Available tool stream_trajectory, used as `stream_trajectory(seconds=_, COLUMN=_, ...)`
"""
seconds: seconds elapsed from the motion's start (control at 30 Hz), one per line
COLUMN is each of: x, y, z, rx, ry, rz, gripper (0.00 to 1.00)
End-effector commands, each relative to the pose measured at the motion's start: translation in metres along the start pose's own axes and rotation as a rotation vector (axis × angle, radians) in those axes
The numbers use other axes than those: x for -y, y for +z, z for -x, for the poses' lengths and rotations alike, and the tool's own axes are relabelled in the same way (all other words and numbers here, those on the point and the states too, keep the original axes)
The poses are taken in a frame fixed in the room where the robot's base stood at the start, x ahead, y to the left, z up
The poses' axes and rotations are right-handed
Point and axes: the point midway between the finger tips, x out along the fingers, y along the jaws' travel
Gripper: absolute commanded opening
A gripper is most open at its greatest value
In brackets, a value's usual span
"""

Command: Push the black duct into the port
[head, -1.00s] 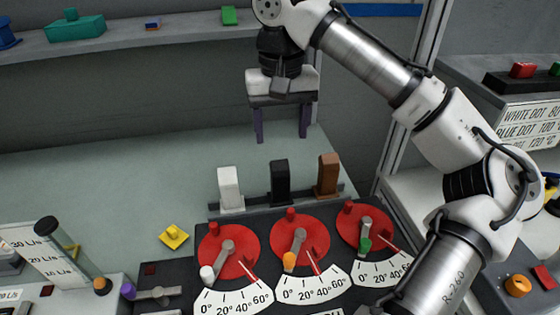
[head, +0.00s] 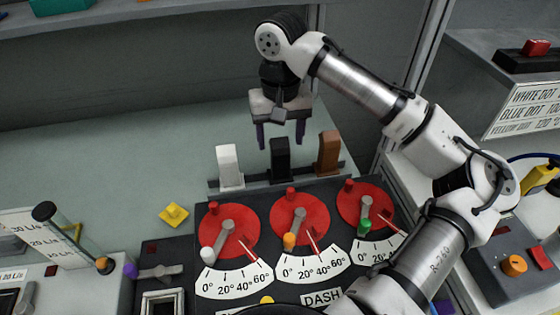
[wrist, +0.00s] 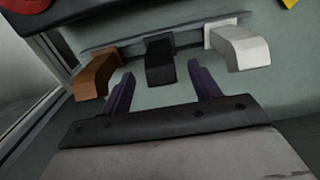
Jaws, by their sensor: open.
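The black duct (head: 280,163) stands upright in the middle of a row, between the white duct (head: 229,168) and the brown duct (head: 329,156). My gripper (head: 281,141) is open and empty, its purple fingers pointing down just behind the black duct's top in the head view. In the wrist view the black duct (wrist: 160,64) lies between the open fingertips of my gripper (wrist: 162,78), one on each side. I cannot tell whether they touch it. The port itself is not clearly visible.
The white (wrist: 238,47) and brown (wrist: 97,74) ducts flank it closely in the wrist view. A dark panel with red dials (head: 294,218) and small levers is in front. A yellow piece (head: 173,215) lies at left. The green-grey surface behind is clear.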

Motion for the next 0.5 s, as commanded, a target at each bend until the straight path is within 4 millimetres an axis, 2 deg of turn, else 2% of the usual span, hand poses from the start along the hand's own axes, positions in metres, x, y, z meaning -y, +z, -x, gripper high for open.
stream_trajectory(seconds=0.23, x=0.0, y=-0.005, z=-0.032, rx=0.002, ry=0.0, rz=0.001, gripper=0.62)
stream_trajectory(seconds=0.5, x=0.0, y=-0.005, z=-0.037, rx=0.0, ry=0.0, rz=0.001, gripper=0.62)
